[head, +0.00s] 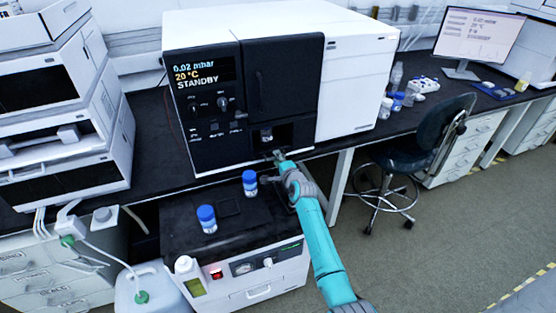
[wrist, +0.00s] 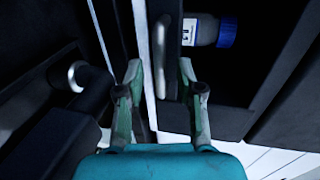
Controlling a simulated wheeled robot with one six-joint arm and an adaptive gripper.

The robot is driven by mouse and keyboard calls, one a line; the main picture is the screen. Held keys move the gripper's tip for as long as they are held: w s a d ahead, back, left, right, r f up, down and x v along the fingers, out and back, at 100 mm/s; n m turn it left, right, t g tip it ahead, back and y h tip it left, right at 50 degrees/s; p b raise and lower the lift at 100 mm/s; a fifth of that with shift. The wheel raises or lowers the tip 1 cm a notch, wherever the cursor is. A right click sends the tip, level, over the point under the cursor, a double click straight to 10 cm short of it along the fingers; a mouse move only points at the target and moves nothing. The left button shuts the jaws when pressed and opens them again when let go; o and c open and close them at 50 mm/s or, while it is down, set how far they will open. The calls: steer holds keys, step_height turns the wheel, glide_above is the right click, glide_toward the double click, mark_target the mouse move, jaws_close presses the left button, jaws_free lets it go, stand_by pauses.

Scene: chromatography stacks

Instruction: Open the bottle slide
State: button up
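The black-and-white instrument (head: 280,75) stands on the bench with a dark niche low in its front. A bottle (head: 267,136) sits in that niche. The wrist view shows it as a labelled bottle with a blue cap (wrist: 205,30), beyond the right fingertip. My gripper (head: 277,156) is at the lower front edge of the instrument, just below the niche. In the wrist view its two fingers (wrist: 160,75) stand apart, with a pale edge strip (wrist: 150,50) showing between them. I cannot make out contact with it.
Two blue-capped bottles (head: 250,183) (head: 207,219) stand on the black top of the lower unit (head: 250,270), left of my arm. A white stack (head: 65,120) is at left. A chair (head: 430,140) is at right.

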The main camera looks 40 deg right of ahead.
steer(key=shift+w, duration=0.25)
jaws_close()
steer(key=f+v, duration=0.1)
steer(key=v, duration=0.3)
steer(key=f+v, duration=0.1)
steer(key=v, duration=0.4)
steer(key=f+v, duration=0.1)
steer(key=v, duration=0.3)
steer(key=shift+s+a, duration=0.15)
steer(key=shift+s, duration=0.4)
steer(key=shift+s+a, duration=0.15)
steer(key=shift+s, duration=0.25)
jaws_free()
steer(key=shift+r, duration=0.1)
